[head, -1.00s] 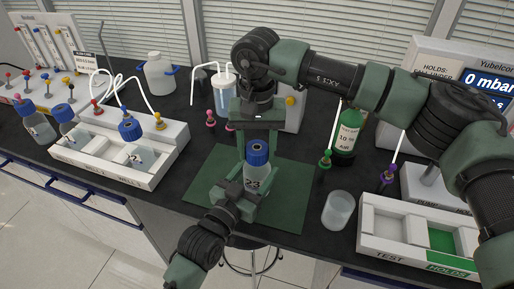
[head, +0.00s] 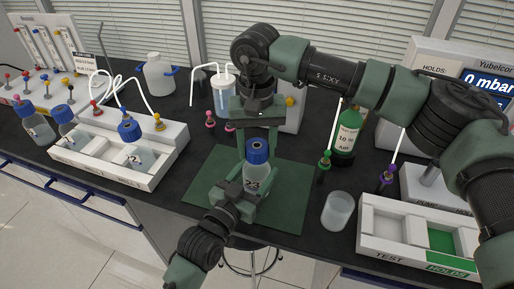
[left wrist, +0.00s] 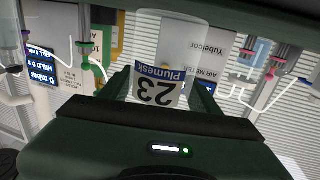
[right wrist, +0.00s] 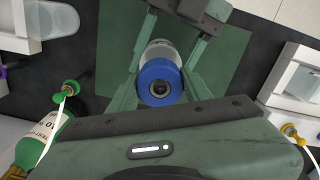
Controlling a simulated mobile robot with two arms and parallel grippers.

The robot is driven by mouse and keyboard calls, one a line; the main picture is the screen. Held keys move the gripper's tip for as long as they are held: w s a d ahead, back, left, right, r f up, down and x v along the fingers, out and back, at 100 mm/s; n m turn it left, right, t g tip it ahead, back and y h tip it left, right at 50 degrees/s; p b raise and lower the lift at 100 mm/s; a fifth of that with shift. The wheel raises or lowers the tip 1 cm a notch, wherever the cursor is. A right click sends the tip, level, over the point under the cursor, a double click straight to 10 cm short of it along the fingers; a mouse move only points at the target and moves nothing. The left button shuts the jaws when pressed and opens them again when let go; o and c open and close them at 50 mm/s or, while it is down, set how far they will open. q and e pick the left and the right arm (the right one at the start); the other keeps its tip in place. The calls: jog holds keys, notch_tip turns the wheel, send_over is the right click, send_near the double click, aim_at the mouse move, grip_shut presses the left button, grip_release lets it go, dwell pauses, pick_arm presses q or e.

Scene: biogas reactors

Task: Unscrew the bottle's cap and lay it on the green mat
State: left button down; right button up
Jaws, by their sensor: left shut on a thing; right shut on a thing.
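The bottle (head: 254,184), clear with a label reading 23, stands upright over the green mat (head: 288,195). My left gripper (head: 238,190) is shut on the bottle's body from the near side; the label shows upside down between its fingers in the left wrist view (left wrist: 155,88). The blue cap (head: 257,151) is at the bottle's top. My right gripper (head: 256,140) comes from above and is shut on the cap, which also shows between its fingers in the right wrist view (right wrist: 160,84). Whether the cap still touches the bottle's neck is hard to tell.
An empty beaker (head: 338,211) stands right of the mat, and a green bottle (head: 345,138) behind it. A white tray with compartments (head: 372,240) is at the right, and a white rack (head: 135,180) with bottles at the left. The mat's right part is clear.

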jog(key=shift+r, duration=0.75)
pick_arm(q)
jog(key=shift+f, duration=0.1)
pick_arm(e)
jog(key=shift+r, duration=2)
pick_arm(q)
jog(key=shift+c, duration=1.3)
grip_release()
